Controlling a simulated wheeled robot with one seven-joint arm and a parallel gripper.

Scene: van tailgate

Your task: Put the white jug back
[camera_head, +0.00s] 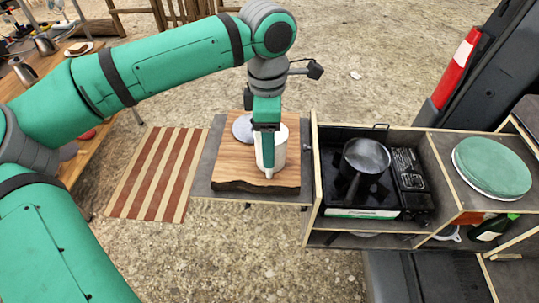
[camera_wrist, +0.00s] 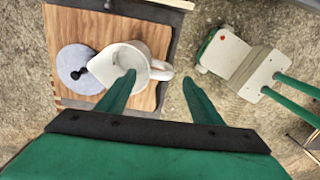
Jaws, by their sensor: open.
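The white jug (camera_head: 279,150) stands upright on a wooden board (camera_head: 230,172) on the small side shelf. In the wrist view the jug (camera_wrist: 137,58) is seen from above, open-topped and apparently empty, with its handle (camera_wrist: 161,70) towards the right. My gripper (camera_head: 267,160) is over the jug in the head view and hides part of it. In the wrist view its two fingers (camera_wrist: 158,82) are apart, one over the jug's near side and the other right of the handle. I cannot tell whether either finger touches the jug.
A round grey lid with a black knob (camera_wrist: 76,68) lies on the board beside the jug. Right of the board, a stove (camera_head: 350,213) holds a dark pan (camera_head: 366,155). A green-topped round item (camera_head: 491,166) sits farther right. A striped mat (camera_head: 155,175) lies left.

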